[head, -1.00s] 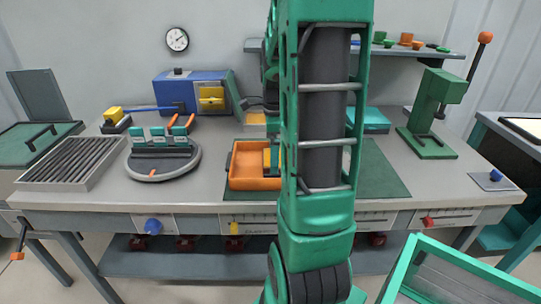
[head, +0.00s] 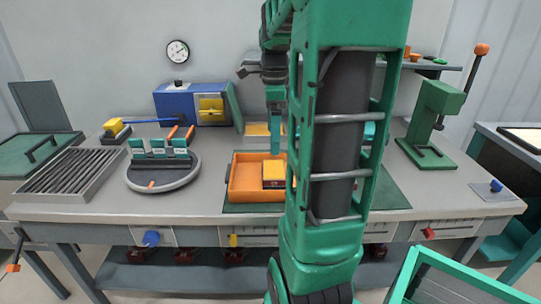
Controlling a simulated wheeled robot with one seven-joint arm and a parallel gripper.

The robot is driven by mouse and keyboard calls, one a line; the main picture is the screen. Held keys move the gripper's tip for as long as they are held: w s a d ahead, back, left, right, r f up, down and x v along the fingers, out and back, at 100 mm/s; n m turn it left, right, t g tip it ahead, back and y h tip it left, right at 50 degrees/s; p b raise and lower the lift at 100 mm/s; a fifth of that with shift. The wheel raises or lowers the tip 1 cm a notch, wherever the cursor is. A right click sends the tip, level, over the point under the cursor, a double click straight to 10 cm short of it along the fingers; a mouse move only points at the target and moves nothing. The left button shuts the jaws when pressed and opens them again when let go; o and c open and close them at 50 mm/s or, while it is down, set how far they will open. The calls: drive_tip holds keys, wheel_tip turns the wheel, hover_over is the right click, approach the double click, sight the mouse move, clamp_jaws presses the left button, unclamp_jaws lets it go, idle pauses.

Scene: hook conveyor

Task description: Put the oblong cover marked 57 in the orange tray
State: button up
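The orange tray (head: 243,180) lies on the green mat at the middle of the bench, its right part hidden behind my arm. A yellow block with a dark red lower part (head: 273,174) is in the tray. My gripper (head: 275,140) points down above the back of the tray, partly hidden by my arm. Teal parts hang below its dark wrist; I cannot tell whether they are fingers or something held. I can read no 57 on anything, so I cannot pick out the oblong cover.
A round grey stand (head: 165,178) with several teal-topped pieces is left of the tray. A ribbed grey rack (head: 68,175) is farther left. A blue box (head: 180,105) stands behind. A green lever press (head: 430,130) stands right. The bench between stand and tray is clear.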

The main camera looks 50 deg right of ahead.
drive_tip(key=s+a+f+n, duration=0.1)
drive_tip(key=s+a+n, duration=0.1)
drive_tip(key=a+n, duration=0.1)
drive_tip(key=s+a+n, duration=0.2)
drive_tip(key=a+n, duration=0.1)
drive_tip(key=s+a+f+n, duration=0.1)
drive_tip(key=s+a+n, duration=0.1)
drive_tip(key=a+n, duration=0.1)
drive_tip(key=shift+a+f+n, duration=0.2)
drive_tip(key=shift+f+n, duration=0.15)
drive_tip(key=shift+n, duration=0.25)
drive_tip(key=s+a+f+n, duration=0.5)
drive_tip(key=s+a+n, duration=0.1)
drive_tip(key=n, duration=0.5)
drive_tip(key=shift+s+a, duration=0.4)
drive_tip(key=shift+s, duration=0.45)
drive_tip(key=shift+w+f, duration=0.25)
drive_tip(key=shift+w, duration=0.35)
